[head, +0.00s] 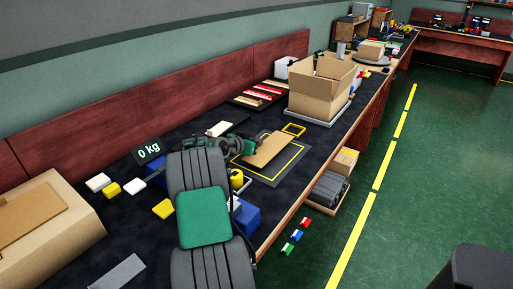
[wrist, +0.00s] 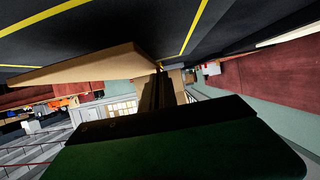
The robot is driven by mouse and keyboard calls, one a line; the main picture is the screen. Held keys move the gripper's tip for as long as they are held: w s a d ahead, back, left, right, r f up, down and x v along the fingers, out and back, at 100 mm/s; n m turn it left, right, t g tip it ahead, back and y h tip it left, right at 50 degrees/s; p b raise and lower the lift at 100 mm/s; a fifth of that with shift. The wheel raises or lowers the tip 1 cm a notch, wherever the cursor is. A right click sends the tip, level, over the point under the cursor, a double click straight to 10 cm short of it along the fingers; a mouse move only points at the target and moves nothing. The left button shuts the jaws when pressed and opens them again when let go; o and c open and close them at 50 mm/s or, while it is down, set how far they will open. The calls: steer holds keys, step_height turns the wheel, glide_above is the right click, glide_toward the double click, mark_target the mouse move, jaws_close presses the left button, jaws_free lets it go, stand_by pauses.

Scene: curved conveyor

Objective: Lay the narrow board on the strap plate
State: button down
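A tan, flat board (head: 268,151), which looks like the narrow board, is at my gripper (head: 251,147) in the head view. In the wrist view the board (wrist: 85,66) reaches left from the dark fingers (wrist: 160,88), which appear closed on its end. The board is over a dark plate with a yellow outline (head: 275,181) on the bench; its exact height above it is hard to tell. I cannot tell for sure whether this outlined plate is the strap plate. My arm hides part of the bench around it.
A large open carton (head: 316,92) stands on a grey plate beyond the board. A yellow square frame (head: 293,130) lies between them. A blue bin (head: 246,216) and a yellow round item (head: 236,177) are close to my arm. Another carton (head: 50,228) is at left, near small blocks (head: 134,187).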

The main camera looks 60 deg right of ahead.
step_height(320, 180, down, 2)
steer(key=shift+a+f, duration=0.1)
steer(key=shift+f, duration=0.15)
steer(key=c, duration=1.7)
jaws_free()
steer(key=shift+r, duration=0.3)
steer(key=v, duration=0.7)
steer(key=shift+a, duration=0.2)
